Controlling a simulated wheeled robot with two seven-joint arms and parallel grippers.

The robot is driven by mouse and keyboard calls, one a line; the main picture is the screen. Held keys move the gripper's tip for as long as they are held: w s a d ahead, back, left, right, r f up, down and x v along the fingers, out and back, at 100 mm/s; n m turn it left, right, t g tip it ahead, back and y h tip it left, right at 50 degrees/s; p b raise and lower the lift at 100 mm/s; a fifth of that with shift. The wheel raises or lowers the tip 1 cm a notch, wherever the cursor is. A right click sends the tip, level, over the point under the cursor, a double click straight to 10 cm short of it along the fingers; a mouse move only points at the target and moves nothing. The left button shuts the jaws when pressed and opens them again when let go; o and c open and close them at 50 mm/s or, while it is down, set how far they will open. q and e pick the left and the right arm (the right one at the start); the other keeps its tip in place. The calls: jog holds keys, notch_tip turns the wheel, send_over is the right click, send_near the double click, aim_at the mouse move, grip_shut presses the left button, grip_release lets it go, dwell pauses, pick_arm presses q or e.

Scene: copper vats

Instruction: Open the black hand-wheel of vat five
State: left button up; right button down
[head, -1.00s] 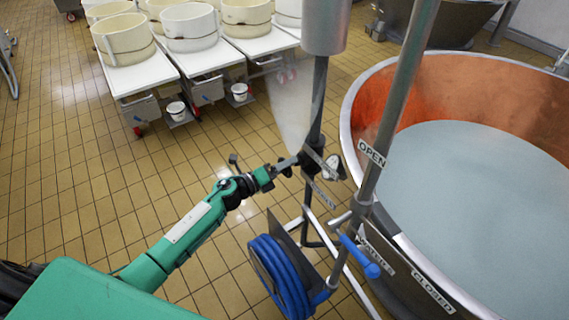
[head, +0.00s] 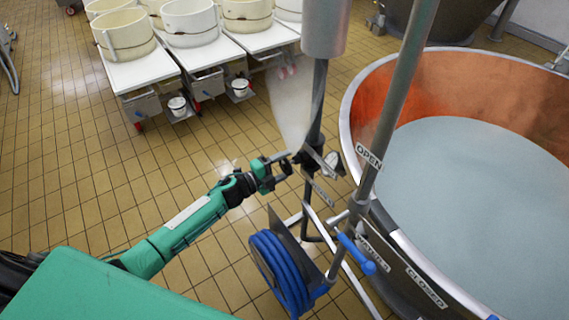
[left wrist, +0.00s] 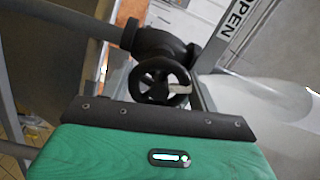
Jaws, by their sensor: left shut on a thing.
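The black hand-wheel (left wrist: 161,83) is in the middle of the left wrist view, on a dark valve body (left wrist: 158,43) joined to a pipe. A pale mark shows on its rim. In the head view the valve sits on the upright pipe left of the copper vat (head: 455,80), and the wheel is mostly hidden by my gripper. My left gripper (head: 284,161) reaches it from the left and is shut on the hand-wheel. In the left wrist view its green body fills the bottom and the fingertips are hard to make out. My right gripper is not in view.
An OPEN sign (head: 369,157) and a CLOSED sign (head: 427,288) stand by the vat. A blue lever handle (head: 357,254) and a coiled blue hose (head: 279,272) are below the valve. White tables (head: 190,58) with tubs stand behind. The tiled floor at left is clear.

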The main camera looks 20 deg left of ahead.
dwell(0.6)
pick_arm(q)
jog(key=o, duration=1)
jog(key=shift+a, duration=0.1)
jog(key=shift+c, duration=0.2)
jog(key=shift+s+a+f, duration=0.1)
jog(key=shift+s+a, duration=0.05)
jog(key=shift+s, duration=0.05)
jog(key=b+v, duration=0.4)
jog(key=v, duration=0.9)
jog(key=shift+a, duration=0.1)
